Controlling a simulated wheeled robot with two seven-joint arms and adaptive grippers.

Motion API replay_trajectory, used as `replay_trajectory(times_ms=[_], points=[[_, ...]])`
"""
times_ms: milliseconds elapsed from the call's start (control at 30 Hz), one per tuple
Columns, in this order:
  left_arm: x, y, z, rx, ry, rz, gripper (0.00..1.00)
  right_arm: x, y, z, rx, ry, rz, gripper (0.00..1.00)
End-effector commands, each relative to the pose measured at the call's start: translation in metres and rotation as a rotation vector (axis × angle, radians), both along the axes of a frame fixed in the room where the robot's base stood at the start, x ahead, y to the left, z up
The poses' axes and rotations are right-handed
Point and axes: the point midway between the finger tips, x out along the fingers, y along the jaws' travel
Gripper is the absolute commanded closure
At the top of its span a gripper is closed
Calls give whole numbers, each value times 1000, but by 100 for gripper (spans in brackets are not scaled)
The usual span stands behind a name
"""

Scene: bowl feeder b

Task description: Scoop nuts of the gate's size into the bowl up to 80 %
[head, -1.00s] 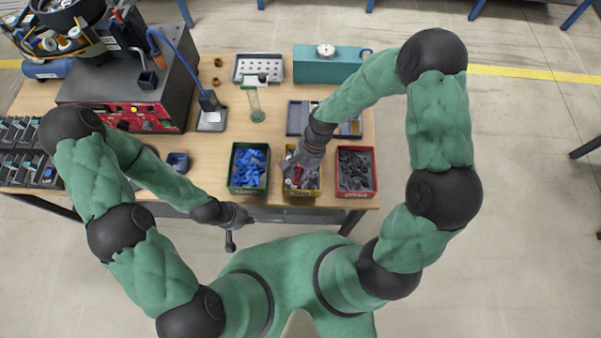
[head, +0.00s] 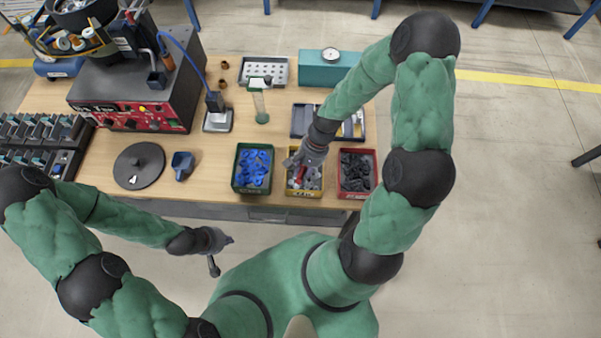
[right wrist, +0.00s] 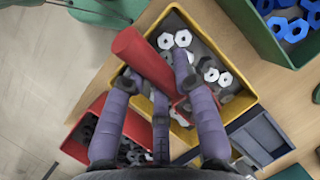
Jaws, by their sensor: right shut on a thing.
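My right gripper (head: 298,168) is over the yellow bin (head: 319,192) and is shut on a red scoop (right wrist: 143,57). The scoop's thick handle lies between my fingers in the right wrist view, and its lower end reaches in among the nuts. Silvery and dark grey nuts (right wrist: 209,70) lie in this bin; my fingers hide part of it. The feeder's dark bowl (head: 76,12) is at the top left, with loose pieces in it. The gate cannot be made out. My left gripper (head: 222,241) is off the table's front edge; its jaws are unclear.
A green bin (head: 238,185) with blue nuts stands left of the yellow bin, and a red bin (head: 373,187) with dark nuts right of it. A black disc (head: 139,170) and a blue cup (head: 183,166) stand left. A grey tray (head: 301,115) lies behind the bins.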

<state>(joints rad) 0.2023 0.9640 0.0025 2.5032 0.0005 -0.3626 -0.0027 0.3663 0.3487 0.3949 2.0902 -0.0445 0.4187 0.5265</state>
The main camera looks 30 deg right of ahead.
Motion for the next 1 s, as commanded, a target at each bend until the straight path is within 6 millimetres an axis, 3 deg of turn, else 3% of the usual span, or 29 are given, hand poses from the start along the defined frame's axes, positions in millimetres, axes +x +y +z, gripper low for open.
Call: replay_trajectory(times_ms=[700,1000], points=[[0,0,45,0,0,0,100,-3,3,65,-46,-50,2,100],[0,0,49,0,0,0,100,-5,6,83,-91,-98,2,100]])
